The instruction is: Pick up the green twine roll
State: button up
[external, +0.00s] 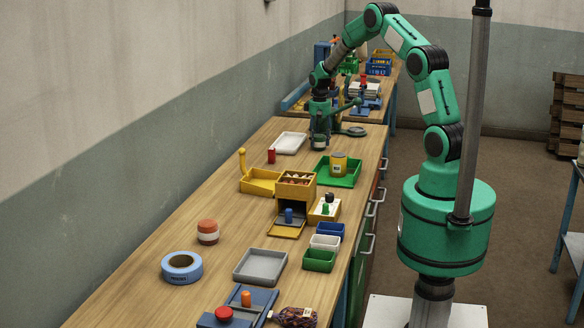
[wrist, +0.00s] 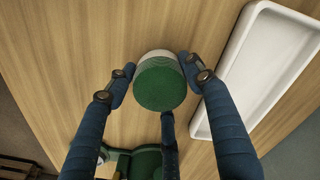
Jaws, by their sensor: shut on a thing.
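The green twine roll (wrist: 160,86) shows a round green end and a pale side in the wrist view. My gripper (wrist: 156,82) is shut on it, with blue fingers at its left and right sides and another finger below it. In the external view my gripper (external: 319,132) points down over the far part of the bench, with the small roll (external: 319,143) at its tips. The roll is at or just above the wood; I cannot tell if it touches.
A white tray (external: 289,143) lies close by, and it also shows in the wrist view (wrist: 208,122). A red cylinder (external: 271,156) and a green tray (external: 351,180) with a yellow can are nearer. Bare wood lies at the front left.

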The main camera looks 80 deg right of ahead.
aim_at(319, 135)
jog(key=shift+r, duration=0.1)
jog(key=shift+r, duration=0.75)
notch_tip(319, 135, up, 2)
jog(key=shift+r+p, duration=0.2)
jog(key=shift+p, duration=0.25)
jog(key=s+a+r+p, duration=0.1)
jog(key=s+a, duration=0.9)
jog(key=s, duration=0.1)
jog(key=shift+s+a, duration=0.4)
